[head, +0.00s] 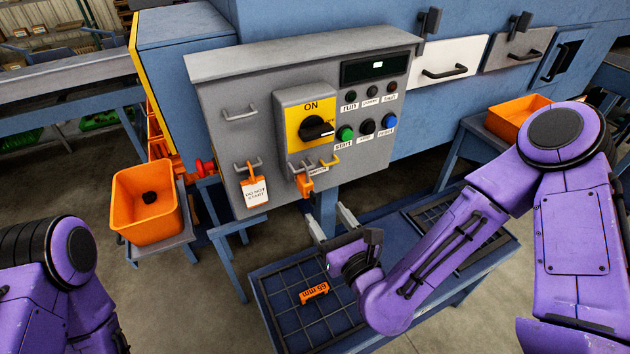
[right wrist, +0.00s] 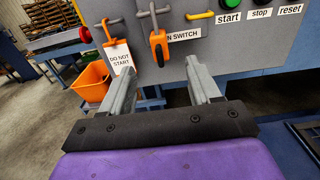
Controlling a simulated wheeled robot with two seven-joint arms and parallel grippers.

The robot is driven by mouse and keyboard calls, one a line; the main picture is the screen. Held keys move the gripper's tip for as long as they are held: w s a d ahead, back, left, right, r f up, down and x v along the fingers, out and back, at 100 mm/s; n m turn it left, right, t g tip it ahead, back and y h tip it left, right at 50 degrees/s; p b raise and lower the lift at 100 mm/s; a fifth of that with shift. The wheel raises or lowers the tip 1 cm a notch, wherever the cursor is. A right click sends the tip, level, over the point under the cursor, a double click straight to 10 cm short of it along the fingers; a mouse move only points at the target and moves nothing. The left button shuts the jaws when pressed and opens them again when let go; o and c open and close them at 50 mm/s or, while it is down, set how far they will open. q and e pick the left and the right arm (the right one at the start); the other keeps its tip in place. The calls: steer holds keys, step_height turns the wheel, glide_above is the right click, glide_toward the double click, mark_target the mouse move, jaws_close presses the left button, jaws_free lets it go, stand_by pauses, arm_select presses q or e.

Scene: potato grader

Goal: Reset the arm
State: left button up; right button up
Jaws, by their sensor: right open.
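My right arm reaches in from the right in the head view. Its gripper (head: 331,222) is open and empty, with the two fingers apart, below the front of the grey control box (head: 235,120). In the right wrist view the open fingers (right wrist: 158,80) point toward the box's lower edge, with nothing between them. An orange padlock (head: 304,184) hangs under the yellow ON switch (head: 306,125), and a white "do not start" tag (head: 255,191) hangs to its left. Only a purple part of my left arm shows at the lower left; its gripper is out of view.
A blue-framed screen (head: 262,305) with an orange "65 mm" label (head: 314,292) lies below my right gripper. An orange bin (head: 130,215) holding a dark lump stands at left. Another orange bin (head: 500,124) stands at right. Drawers with handles line the blue machine (head: 300,18).

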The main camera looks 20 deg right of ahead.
steer(key=shift+a+f+n, duration=0.1)
steer(key=shift+a+n, duration=0.05)
steer(key=shift+n, duration=0.45)
steer(key=s+d+f+n+g+h+b, duration=0.1)
steer(key=s+d+f+n+g+b, duration=0.2)
steer(key=f+n, duration=0.55)
steer(key=s+d+f+n+g+h, duration=0.1)
steer(key=s+f+n+g, duration=0.25)
steer(key=f+n, duration=0.55)
steer(key=s+d+f+n+g+h+b, duration=0.1)
steer(key=s+d+f+n+g+b, duration=0.1)
steer(key=s+d+f, duration=0.2)
steer(key=s+d+f+n+g+h+b, duration=0.2)
steer(key=s+d+f+n+g+b, duration=0.1)
steer(key=s+f, duration=0.4)
steer(key=s+d+f+n+g+h+b, duration=0.1)
steer(key=s+d+f+n+g+b, duration=0.2)
steer(key=f, duration=0.8)
steer(key=s+d, duration=0.2)
steer(key=d, duration=0.1)
steer(key=shift+s+h, duration=0.4)
steer(key=shift+f, duration=0.1)
